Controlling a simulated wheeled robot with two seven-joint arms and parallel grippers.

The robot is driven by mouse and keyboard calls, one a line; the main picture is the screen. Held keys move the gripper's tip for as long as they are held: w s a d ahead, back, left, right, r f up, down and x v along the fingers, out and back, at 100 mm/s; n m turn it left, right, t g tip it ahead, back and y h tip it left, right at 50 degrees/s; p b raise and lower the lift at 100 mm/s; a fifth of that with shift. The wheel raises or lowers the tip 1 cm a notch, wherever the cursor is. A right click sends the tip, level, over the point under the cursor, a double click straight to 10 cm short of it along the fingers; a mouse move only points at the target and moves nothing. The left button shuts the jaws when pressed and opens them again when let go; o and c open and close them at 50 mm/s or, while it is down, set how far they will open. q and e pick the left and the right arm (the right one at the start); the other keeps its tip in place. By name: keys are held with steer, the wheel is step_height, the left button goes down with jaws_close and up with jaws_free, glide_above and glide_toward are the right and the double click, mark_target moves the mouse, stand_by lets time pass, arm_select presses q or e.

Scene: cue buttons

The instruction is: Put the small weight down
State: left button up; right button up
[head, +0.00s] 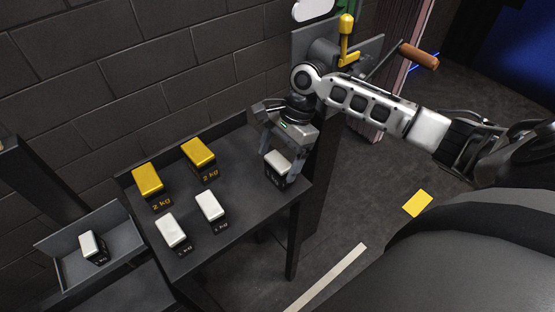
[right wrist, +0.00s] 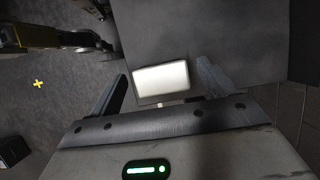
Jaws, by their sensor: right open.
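A small weight (head: 279,161) with a white top and dark body stands at the right end of the dark table (head: 238,215). My right gripper (head: 281,165) is over it, with its fingers on either side. In the right wrist view the white top (right wrist: 161,79) lies between the two open fingers (right wrist: 162,92), with gaps on both sides. The weight appears to rest on the table. Its lower part is partly hidden by a finger. My left gripper is not in view.
Two yellow-topped 2 kg weights (head: 148,179) (head: 199,153) and two other white-topped weights (head: 171,232) (head: 210,206) stand on the table. Another white-topped weight (head: 88,244) sits in a grey tray (head: 122,239) at left. A yellow lever (head: 346,40) and wooden handle (head: 419,56) are behind my right arm.

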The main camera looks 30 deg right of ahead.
steer(key=v, duration=0.6)
steer(key=shift+r, duration=0.25)
